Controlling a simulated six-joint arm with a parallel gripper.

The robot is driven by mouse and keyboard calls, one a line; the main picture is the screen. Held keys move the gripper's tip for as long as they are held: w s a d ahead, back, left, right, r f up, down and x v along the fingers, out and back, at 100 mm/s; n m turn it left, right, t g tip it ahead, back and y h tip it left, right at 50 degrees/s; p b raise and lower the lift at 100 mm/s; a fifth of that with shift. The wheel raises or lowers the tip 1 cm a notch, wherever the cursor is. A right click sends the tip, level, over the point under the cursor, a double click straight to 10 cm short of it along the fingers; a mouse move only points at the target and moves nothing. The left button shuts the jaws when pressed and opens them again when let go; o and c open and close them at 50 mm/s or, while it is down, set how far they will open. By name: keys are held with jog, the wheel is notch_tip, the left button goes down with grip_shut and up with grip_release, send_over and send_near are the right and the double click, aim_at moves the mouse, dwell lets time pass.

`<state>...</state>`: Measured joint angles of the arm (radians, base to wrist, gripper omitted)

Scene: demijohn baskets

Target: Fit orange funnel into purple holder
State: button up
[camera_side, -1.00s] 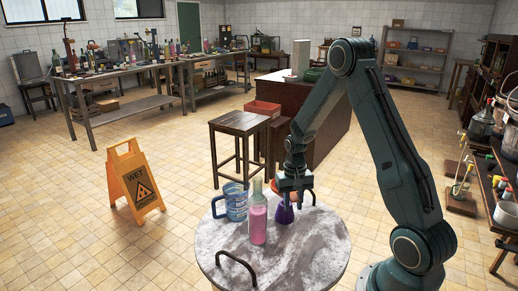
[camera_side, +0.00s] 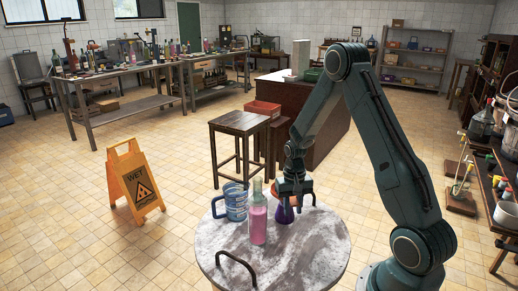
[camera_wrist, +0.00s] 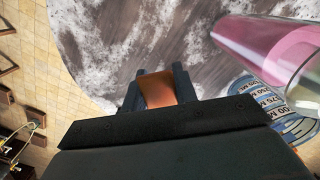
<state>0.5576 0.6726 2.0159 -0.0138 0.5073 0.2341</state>
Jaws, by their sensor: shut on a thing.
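My gripper (camera_side: 295,190) is over the round marble table and shut on an orange funnel (camera_wrist: 158,89). In the wrist view the orange piece sits between the two dark fingers. The holder is not clear in the wrist view.
A pink-filled bottle (camera_side: 257,218) stands close left of the holder; it also shows in the wrist view (camera_wrist: 275,45). A blue marked jug (camera_side: 235,202) is behind it to the left. The marble table (camera_side: 310,250) is clear at front right. A black handle (camera_side: 238,268) rises at its front edge.

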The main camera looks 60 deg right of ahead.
jog(key=shift+f, duration=0.35)
jog(key=o, duration=1)
jog(key=shift+r, duration=0.1)
jog(key=r, duration=1.3)
jog(key=shift+w+d+r, duration=0.25)
jog(key=shift+w+r, duration=0.05)
jog(key=shift+r, duration=0.1)
